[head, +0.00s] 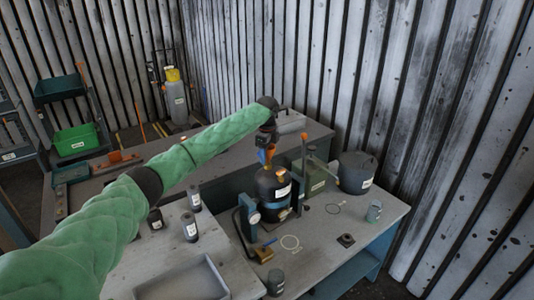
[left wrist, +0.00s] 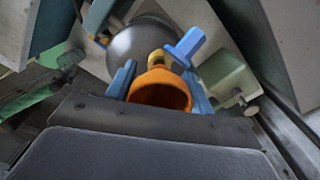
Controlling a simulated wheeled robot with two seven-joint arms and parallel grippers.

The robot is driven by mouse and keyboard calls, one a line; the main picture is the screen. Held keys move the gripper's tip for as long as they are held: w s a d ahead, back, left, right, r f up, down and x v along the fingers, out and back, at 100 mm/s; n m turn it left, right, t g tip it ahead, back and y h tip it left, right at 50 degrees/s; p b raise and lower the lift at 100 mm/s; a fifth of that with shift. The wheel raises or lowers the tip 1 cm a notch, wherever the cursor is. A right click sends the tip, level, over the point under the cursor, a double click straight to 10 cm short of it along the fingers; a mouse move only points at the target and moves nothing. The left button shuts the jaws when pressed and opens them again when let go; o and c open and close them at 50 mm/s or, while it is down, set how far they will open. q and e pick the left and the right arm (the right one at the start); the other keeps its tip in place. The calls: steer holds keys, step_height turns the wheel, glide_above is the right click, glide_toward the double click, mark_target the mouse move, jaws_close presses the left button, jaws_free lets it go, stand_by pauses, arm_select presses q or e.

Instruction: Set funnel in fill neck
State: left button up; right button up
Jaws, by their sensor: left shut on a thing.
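My left gripper (head: 267,150) hangs at the end of the green-sleeved arm, over a dark round tank (head: 273,183) on the bench. It is shut on an orange funnel (head: 270,154). In the left wrist view the funnel (left wrist: 158,92) sits between the blue fingers, its wide mouth toward the camera. A yellow neck (left wrist: 156,58) shows just beyond the funnel, on the dark tank (left wrist: 138,42). The funnel's lower end is hidden, so I cannot tell whether it is inside the neck or only above it. My right gripper is not in view.
A blue gauge stand (head: 249,215) is left of the tank. A green container (head: 317,178) and a large grey pot (head: 356,173) stand right of it. Small dark bottles (head: 190,226) and a grey tray (head: 183,281) are nearer.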

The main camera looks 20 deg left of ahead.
arm_select(q)
steer(key=shift+f+p, duration=0.2)
steer(key=shift+p, duration=0.1)
stand_by(0.4)
steer(key=shift+f+p, duration=0.3)
steer(key=shift+f, duration=0.75)
stand_by(0.9)
stand_by(0.9)
steer(key=shift+a, duration=0.1)
steer(key=o, duration=1.3)
steer(key=shift+p, duration=0.3)
steer(key=shift+r+p, duration=2.5)
steer(key=shift+r, duration=0.95)
